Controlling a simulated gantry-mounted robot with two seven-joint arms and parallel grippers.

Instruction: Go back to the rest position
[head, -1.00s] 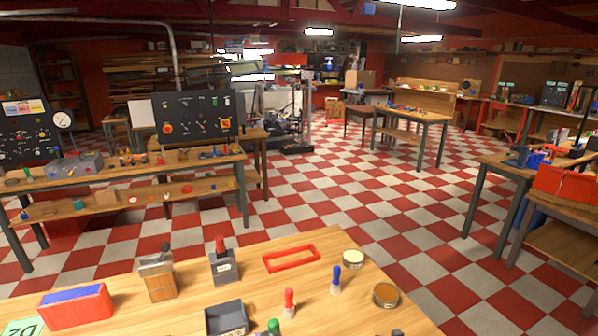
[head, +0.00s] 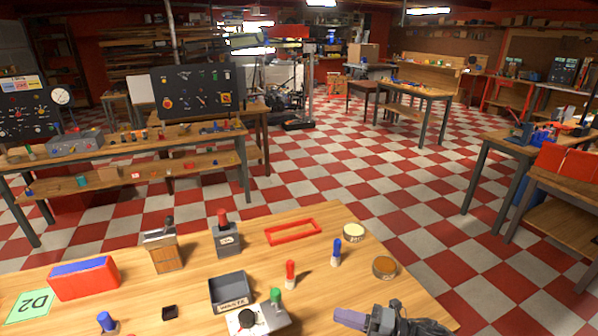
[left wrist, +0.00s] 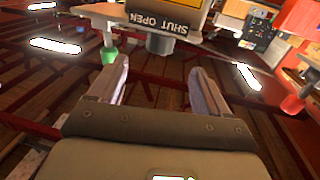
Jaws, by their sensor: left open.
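My right gripper (head: 345,319) comes in at the bottom right of the head view, over the front of the wooden workbench (head: 340,285). A purple-grey finger and dark joints show. Its second finger is not clear, so I cannot tell whether it is open. My left gripper is not in the head view. In the left wrist view my left gripper (left wrist: 160,72) has its two pale fingers spread wide with nothing between them. Beyond them is the underside of a box labelled SHUT OPEN (left wrist: 155,20), upside down, with a dark round stub (left wrist: 160,43) and a green cylinder (left wrist: 108,54).
The bench carries a red box (head: 84,280), a grey tray (head: 229,289), a red frame (head: 293,231), a red-handled peg (head: 291,275), a blue-handled peg (head: 336,252), round tins (head: 384,267) and a device with a green knob (head: 258,318). Checkered floor lies open behind.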

